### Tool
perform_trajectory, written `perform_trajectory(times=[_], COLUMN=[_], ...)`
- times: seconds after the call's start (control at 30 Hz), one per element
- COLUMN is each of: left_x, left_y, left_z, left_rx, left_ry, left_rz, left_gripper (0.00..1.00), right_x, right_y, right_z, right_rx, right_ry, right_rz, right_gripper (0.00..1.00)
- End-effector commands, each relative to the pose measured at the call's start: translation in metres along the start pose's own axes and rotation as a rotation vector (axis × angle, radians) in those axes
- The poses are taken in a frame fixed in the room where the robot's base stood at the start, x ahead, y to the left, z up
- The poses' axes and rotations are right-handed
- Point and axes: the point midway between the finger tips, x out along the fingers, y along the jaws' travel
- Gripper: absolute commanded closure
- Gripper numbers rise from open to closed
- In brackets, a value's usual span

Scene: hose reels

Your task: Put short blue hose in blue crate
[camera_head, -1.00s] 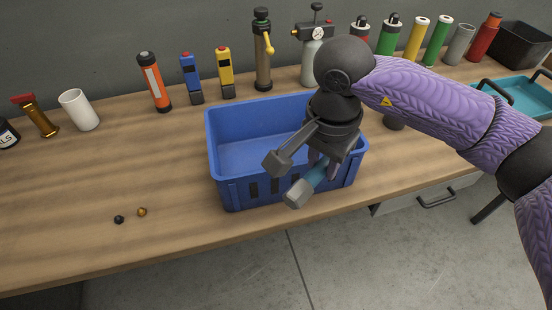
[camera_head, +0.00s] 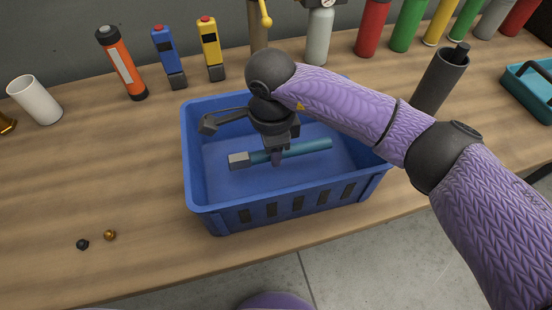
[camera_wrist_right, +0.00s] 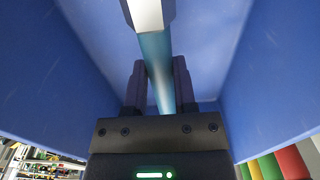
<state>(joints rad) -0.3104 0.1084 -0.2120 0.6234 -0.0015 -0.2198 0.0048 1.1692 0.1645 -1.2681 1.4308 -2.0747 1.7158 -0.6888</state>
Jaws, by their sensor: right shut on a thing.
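The short blue hose (camera_head: 308,148) is a teal-blue tube with a grey fitting at its left end. It lies roughly level within the walls of the blue crate (camera_head: 290,203), low in its inside. My right gripper (camera_head: 277,156) reaches down into the crate and is shut on the hose near its middle. In the right wrist view the hose (camera_wrist_right: 157,65) runs between the two dark fingers (camera_wrist_right: 158,88), with blue crate walls on both sides. Whether the hose touches the crate floor I cannot tell. My left gripper is not in view.
A black nut (camera_head: 82,244) and a brass nut (camera_head: 109,235) lie left of the crate. A white cup (camera_head: 36,101), an orange flashlight (camera_head: 122,65) and several cylinders stand along the back. A dark grey cylinder (camera_head: 439,80) and a teal tray (camera_head: 530,92) are at right.

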Motion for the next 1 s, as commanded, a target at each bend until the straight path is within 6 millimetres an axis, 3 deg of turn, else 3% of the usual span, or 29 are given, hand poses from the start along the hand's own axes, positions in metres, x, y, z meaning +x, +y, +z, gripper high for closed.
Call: perform_trajectory(times=[0.23,0.57,0.6,0.73,1.0], left_x=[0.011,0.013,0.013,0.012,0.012], left_y=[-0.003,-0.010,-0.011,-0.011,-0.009], left_z=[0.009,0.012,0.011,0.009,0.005], left_rx=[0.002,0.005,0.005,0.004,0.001], left_ry=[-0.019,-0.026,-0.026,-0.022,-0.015], left_rz=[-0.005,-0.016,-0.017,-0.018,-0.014], left_gripper=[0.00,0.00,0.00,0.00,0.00], right_x=[0.043,0.046,0.046,0.045,0.044], right_y=[0.001,0.000,0.000,0.000,0.000], right_z=[0.001,0.001,0.001,0.001,0.001], right_rx=[-0.001,-0.002,-0.002,-0.002,-0.002], right_ry=[0.000,0.001,0.001,0.000,0.000], right_rz=[0.002,-0.001,-0.001,-0.001,-0.001], right_gripper=[1.00,1.00,0.60,0.32,0.31])
